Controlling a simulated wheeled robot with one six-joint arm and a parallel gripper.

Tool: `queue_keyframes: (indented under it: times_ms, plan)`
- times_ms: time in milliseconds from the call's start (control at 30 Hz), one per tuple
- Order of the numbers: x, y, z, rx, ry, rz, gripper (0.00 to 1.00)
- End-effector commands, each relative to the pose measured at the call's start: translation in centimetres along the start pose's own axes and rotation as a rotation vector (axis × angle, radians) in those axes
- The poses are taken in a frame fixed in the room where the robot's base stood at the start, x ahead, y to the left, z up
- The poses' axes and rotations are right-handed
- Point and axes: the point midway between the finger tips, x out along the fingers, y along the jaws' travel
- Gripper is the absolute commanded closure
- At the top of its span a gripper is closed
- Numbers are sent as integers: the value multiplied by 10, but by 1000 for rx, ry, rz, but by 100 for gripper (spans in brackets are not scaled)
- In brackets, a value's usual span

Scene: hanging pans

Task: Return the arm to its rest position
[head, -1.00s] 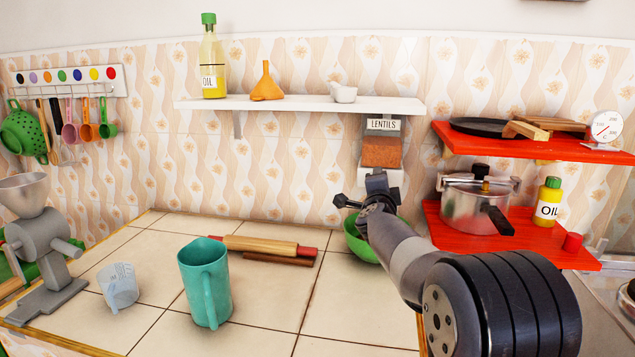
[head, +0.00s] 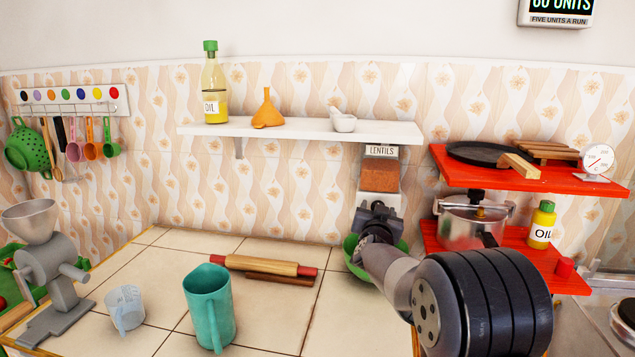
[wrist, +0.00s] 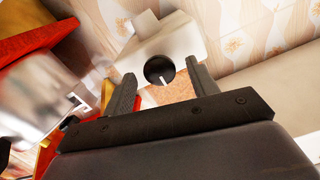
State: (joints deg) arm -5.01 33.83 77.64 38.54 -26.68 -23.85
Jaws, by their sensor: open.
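My gripper (head: 376,215) is at the end of my raised arm, in front of the lower part of the lentils dispenser (head: 380,176). In the wrist view my gripper (wrist: 160,72) has its two dark fingers spread apart with nothing held between them. A round black knob (wrist: 153,66) with a white mark on the white dispenser body (wrist: 178,38) shows beyond the fingers. I cannot tell how far the knob is from the fingertips. A green bowl (head: 351,258) stands under the dispenser, partly hidden by my arm.
Red shelves at right hold a pressure cooker (head: 462,226), a yellow oil bottle (head: 541,224) and a pan (head: 485,153). A white shelf (head: 285,130) is above. A rolling pin (head: 262,265), teal jug (head: 208,305), measuring cup (head: 125,307) and grinder (head: 45,260) stand left.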

Motion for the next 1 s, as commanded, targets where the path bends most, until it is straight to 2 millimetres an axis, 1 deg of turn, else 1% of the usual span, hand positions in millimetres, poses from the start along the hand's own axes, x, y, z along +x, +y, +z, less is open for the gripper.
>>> queue_keyframes:
  times_ms: [33,200,400,600,1000]
  plan:
    - [0,-1,-3,-50,-2,0,45]
    - [0,-1,-3,-229,-2,0,45]
    - [0,-1,-2,-385,-2,0,45]
    - [0,-1,0,-453,0,0,45]
    - [0,-1,0,-458,0,0,45]
